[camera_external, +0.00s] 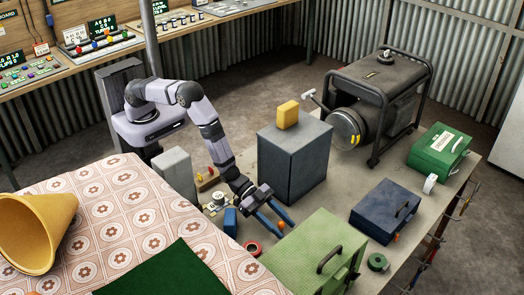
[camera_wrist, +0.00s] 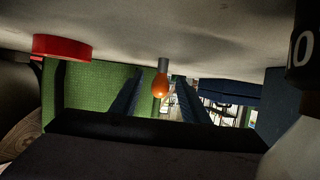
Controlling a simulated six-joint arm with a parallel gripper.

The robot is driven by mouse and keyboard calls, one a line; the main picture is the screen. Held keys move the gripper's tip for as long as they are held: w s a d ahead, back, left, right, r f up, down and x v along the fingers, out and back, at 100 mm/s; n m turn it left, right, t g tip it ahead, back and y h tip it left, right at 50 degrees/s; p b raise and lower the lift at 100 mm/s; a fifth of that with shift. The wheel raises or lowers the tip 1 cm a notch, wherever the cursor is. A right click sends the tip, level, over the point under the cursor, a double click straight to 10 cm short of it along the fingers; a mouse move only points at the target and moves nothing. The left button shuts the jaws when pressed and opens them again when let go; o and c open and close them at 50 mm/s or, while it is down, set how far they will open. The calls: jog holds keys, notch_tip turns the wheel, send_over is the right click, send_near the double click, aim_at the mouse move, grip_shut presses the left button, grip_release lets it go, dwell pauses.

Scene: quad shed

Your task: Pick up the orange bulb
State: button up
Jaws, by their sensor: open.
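The orange bulb (camera_external: 280,224) lies on the grey table between the fingertips of my gripper (camera_external: 285,230). In the wrist view the bulb (camera_wrist: 160,88), with its grey cap, shows in the gap between the two dark fingers of my gripper (camera_wrist: 157,97). The fingers are apart, one on each side of the bulb, with some room around it. I cannot tell whether either finger touches it.
A green case (camera_external: 315,248) stands in front, a tall grey cabinet (camera_external: 293,160) behind. A blue toolbox (camera_external: 384,210) is to the right, with bare table between.

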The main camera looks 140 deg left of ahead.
aim_at(281, 222)
jog(key=c, duration=0.9)
jog(key=shift+r, duration=0.2)
jog(key=shift+r+b, duration=1.4)
jog(key=shift+r, duration=3.4)
